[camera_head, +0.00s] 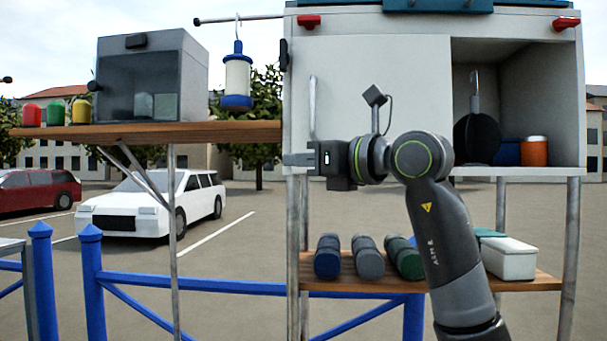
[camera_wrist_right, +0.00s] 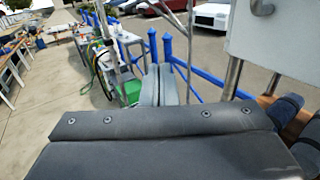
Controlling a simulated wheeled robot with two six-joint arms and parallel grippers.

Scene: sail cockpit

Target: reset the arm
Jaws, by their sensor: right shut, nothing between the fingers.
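My right arm comes up from the bottom right in the head view and bends left in front of the white cabinet (camera_head: 375,70). My right gripper (camera_head: 291,159) points left, near the cabinet's lower left edge, just right of the wooden shelf (camera_head: 200,131). It is shut and empty. In the right wrist view its fingers (camera_wrist_right: 160,85) are together, with blue railings and paving beyond them. My left gripper does not show.
The cabinet's open compartment holds a dark round pan (camera_head: 477,137) and an orange jar (camera_head: 534,151). Rolls (camera_head: 369,258) and a white box (camera_head: 509,258) sit on the lower shelf. A lantern (camera_head: 237,82) hangs from a rod. A glass-fronted box (camera_head: 150,78) stands on the left shelf.

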